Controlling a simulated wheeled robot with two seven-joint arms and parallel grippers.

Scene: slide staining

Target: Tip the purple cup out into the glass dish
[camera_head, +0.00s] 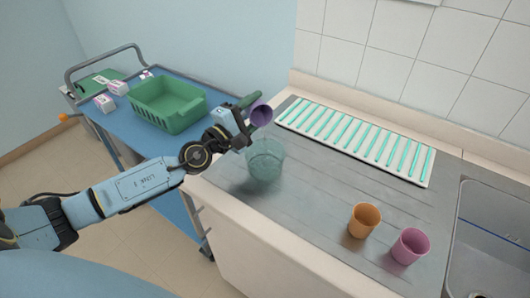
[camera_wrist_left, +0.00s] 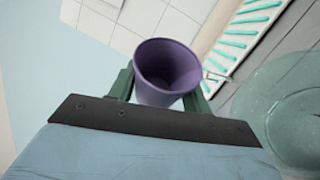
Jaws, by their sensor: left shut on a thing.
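My left gripper (camera_head: 252,106) is shut on the purple cup (camera_head: 261,115) and holds it in the air above the left end of the counter. In the head view the cup is tilted, with its open mouth turned toward the camera. In the left wrist view the purple cup (camera_wrist_left: 168,72) sits between the two green fingers, and its visible inside looks empty. The glass dish (camera_head: 265,160) stands on the counter just below the cup, apart from it. It also shows at the right of the left wrist view (camera_wrist_left: 285,115). My right gripper is not in view.
An orange cup (camera_head: 364,221) and a pink cup (camera_head: 410,246) stand on the counter near the sink (camera_head: 490,240). A white rack with teal strips (camera_head: 428,177) lies along the wall. A blue cart (camera_head: 122,124) with a green basket (camera_head: 168,107) stands at left.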

